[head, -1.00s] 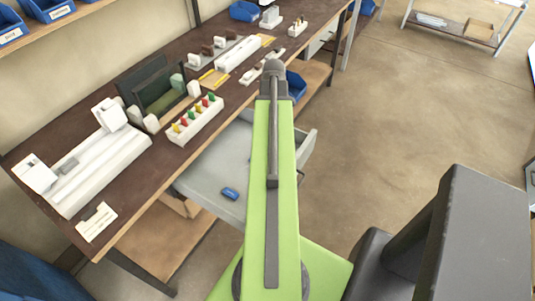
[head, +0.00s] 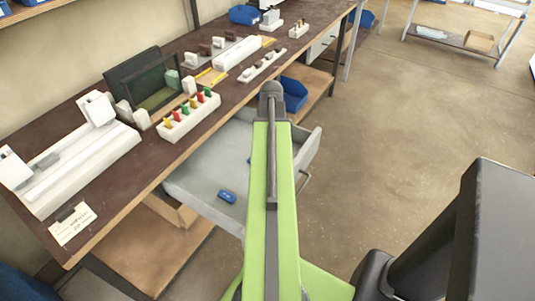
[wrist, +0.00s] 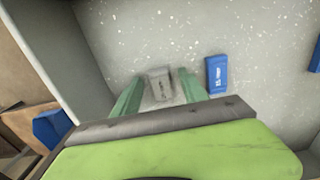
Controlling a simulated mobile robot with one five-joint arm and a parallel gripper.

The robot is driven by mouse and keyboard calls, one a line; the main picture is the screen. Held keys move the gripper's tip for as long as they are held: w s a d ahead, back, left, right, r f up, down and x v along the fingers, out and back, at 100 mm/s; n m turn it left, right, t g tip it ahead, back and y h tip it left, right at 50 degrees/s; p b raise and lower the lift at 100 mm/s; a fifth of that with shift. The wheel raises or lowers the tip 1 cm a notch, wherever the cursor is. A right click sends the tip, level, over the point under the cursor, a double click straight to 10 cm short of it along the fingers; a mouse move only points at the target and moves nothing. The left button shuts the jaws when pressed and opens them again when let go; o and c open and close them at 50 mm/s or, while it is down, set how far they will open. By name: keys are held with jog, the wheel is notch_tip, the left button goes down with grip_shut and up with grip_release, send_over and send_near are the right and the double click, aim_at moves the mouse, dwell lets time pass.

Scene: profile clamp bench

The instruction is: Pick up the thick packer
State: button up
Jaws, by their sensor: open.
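An open grey drawer (head: 205,172) juts from under the bench. In the wrist view, a grey block (wrist: 160,84) with dark marking lies on its speckled floor. A blue block (wrist: 216,73) with a small white label lies to its right. I cannot read either marking, so I cannot tell which is the thick packer. A blue block (head: 227,196) also shows in the drawer in the head view. My gripper (wrist: 160,76) is open, its green fingers on either side of the grey block; contact is unclear. In the head view my arm hides the gripper.
The drawer wall (wrist: 62,45) rises left of my gripper. Another blue piece (wrist: 315,55) shows at the right edge. The brown bench (head: 160,150) carries a white clamp fixture (head: 75,165) and a rack of coloured pieces (head: 190,115). Open floor lies to the right.

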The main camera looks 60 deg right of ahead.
jog(key=shift+r, duration=0.15)
jog(key=shift+c, duration=0.3)
grip_shut()
